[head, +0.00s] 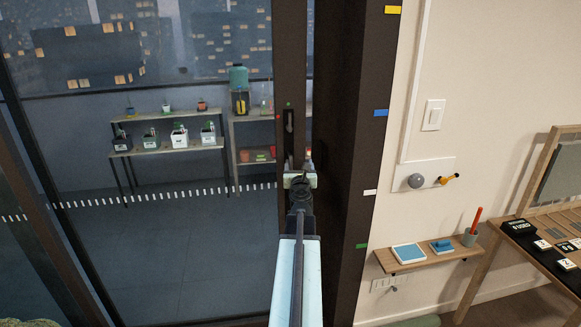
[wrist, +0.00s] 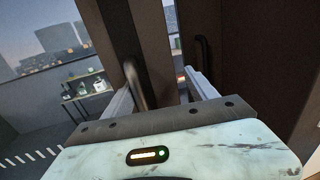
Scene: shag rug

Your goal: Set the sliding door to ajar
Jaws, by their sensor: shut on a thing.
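The sliding door (head: 291,60) is a tall glass panel with a dark frame, seen upright in the head view. A narrow strip of the outside shows between its right edge and the dark jamb (head: 345,120). Its dark upright handle (head: 289,122) is on this edge stile; it also shows between the fingers in the wrist view (wrist: 138,85). My gripper (head: 300,168) is at the lower end of the handle and shut on it. The exact contact is partly hidden.
Yellow, blue (head: 380,113), white and green tabs mark the jamb. A second dark handle (wrist: 203,55) shows at right in the wrist view. A small wall shelf (head: 420,257) and a desk (head: 550,250) stand right. Plant shelves (head: 165,118) are beyond the glass.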

